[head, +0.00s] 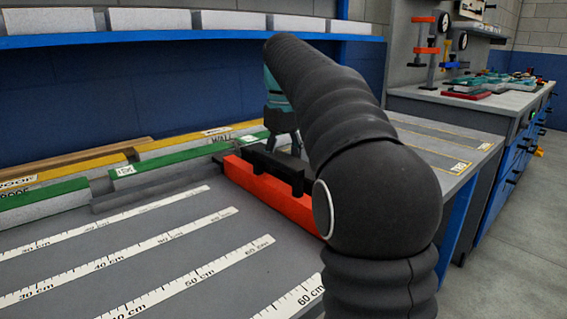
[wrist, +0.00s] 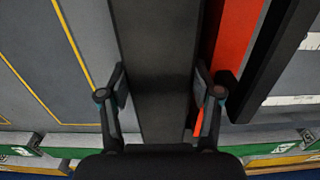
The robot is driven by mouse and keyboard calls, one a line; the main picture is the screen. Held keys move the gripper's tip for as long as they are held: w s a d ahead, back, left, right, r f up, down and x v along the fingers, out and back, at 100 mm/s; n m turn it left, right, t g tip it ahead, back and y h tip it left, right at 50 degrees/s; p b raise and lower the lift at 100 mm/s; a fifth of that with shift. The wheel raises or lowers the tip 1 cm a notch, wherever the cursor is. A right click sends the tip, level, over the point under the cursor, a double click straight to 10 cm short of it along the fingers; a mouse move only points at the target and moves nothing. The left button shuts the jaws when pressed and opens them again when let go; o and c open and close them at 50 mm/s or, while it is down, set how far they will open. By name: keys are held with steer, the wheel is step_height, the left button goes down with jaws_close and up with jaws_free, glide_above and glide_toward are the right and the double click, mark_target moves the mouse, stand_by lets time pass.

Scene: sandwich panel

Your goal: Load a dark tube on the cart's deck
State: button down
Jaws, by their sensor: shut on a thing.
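A dark tube (wrist: 155,60), flat-sided and nearly black, runs lengthwise between the two fingers of my gripper (wrist: 160,92) in the wrist view. The fingers are shut on its sides. In the head view my gripper (head: 280,120) is partly hidden behind my own arm, just beyond an orange-red bar (head: 262,192). The held tube is not clear there, hidden by the bar and arm. Another dark grey bar (head: 150,194) lies on the bench at left. I cannot make out the cart or its deck.
The orange-red bar, with a black handle (wrist: 275,60), lies close beside the held tube. Green (head: 140,167) and yellow (head: 80,169) strips line the bench's back. Ruler markings cover the front. A yellow-outlined area (head: 440,150) lies at right. A cluttered counter (head: 500,95) stands beyond.

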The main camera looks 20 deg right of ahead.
steer(key=shift+c, duration=2.4)
jaws_free()
